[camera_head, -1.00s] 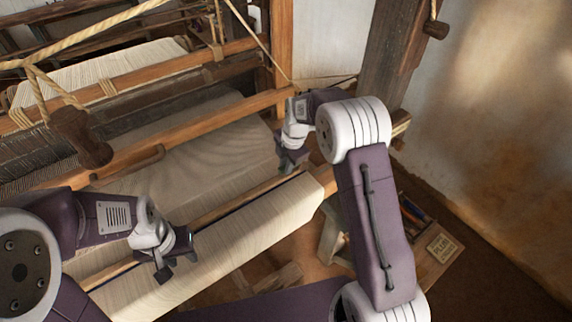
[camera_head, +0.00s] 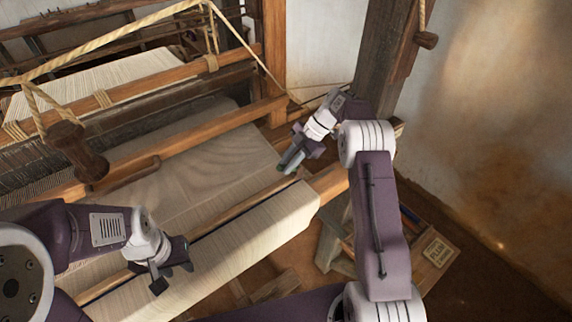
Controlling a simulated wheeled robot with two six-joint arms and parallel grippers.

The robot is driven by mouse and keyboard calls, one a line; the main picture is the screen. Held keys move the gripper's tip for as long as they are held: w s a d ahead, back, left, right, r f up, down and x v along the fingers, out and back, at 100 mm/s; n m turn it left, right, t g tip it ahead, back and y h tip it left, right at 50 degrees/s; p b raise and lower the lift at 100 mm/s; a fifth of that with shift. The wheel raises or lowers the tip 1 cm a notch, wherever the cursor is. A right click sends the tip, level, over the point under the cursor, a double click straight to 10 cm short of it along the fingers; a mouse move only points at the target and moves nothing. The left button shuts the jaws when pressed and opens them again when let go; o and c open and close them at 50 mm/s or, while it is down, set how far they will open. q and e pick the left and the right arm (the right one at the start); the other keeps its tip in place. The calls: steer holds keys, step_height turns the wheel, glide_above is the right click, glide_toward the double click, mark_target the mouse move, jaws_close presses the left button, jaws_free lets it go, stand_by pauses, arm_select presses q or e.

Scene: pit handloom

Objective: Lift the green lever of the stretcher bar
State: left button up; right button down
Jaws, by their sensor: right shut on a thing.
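The cloth (camera_head: 205,150) is stretched on the loom and wraps over the front beam. A long thin wooden bar (camera_head: 235,210) lies across it; I cannot tell whether this is the stretcher bar. My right gripper (camera_head: 287,166) is shut at the right end of the cloth, tilted down to the left. A small dark green piece (camera_head: 281,168) shows at its fingertips and looks like the green lever; the fingers hide most of it. My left gripper (camera_head: 173,276) is open and empty over the front cloth roll, at the lower left.
A dark post (camera_head: 378,60) stands behind my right arm. A wooden box (camera_head: 432,252) with a label sits low at right.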

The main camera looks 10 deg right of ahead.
steer(key=shift+d, duration=0.1)
stand_by(0.4)
steer(key=c, duration=1.3)
jaws_free()
arm_select(q)
steer(key=shift+f, duration=0.15)
arm_select(e)
steer(key=shift+d+r, duration=0.2)
steer(key=shift+d, duration=0.05)
arm_select(q)
steer(key=shift+f+b, duration=0.6)
steer(key=shift+b, duration=0.2)
arm_select(e)
steer(key=v, duration=0.3)
steer(key=shift+w+d, duration=0.1)
arm_select(q)
steer(key=shift+d+r+p, duration=0.1)
steer(key=shift+r+p, duration=0.45)
steer(key=shift+r, duration=0.15)
arm_select(e)
steer(key=shift+v, duration=2.7)
